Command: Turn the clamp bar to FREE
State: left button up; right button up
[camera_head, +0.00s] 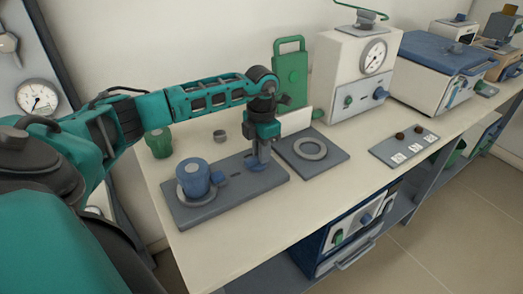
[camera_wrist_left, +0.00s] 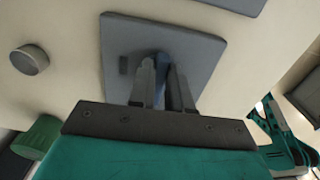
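A grey base plate (camera_head: 228,201) lies on the bench, with a blue cup-like cylinder (camera_head: 193,177) on its left part and a small blue piece (camera_head: 219,178) beside that. A blue part (camera_head: 257,168), which looks like the clamp bar, stands at the plate's far right. My left gripper (camera_head: 259,158) points straight down over it. In the left wrist view the two fingers (camera_wrist_left: 162,82) stand close on both sides of the blue bar (camera_wrist_left: 163,68), with no clear gap. The fingers partly hide the bar, and I cannot read its position. My right gripper is not in view.
A dark plate with a ring (camera_head: 310,149) lies just right of the gripper. A green cup (camera_head: 159,143) and a small grey cylinder (camera_head: 220,135) stand behind the base plate. A white box with a dial (camera_head: 352,77) stands further back. The bench front is clear.

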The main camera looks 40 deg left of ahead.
pick_arm(q)
jog(key=o, duration=0.4)
jog(key=shift+r, duration=0.15)
notch_tip(320, 180, up, 13)
jog(key=shift+f+p, duration=0.15)
jog(key=shift+p, duration=0.15)
dwell(0.7)
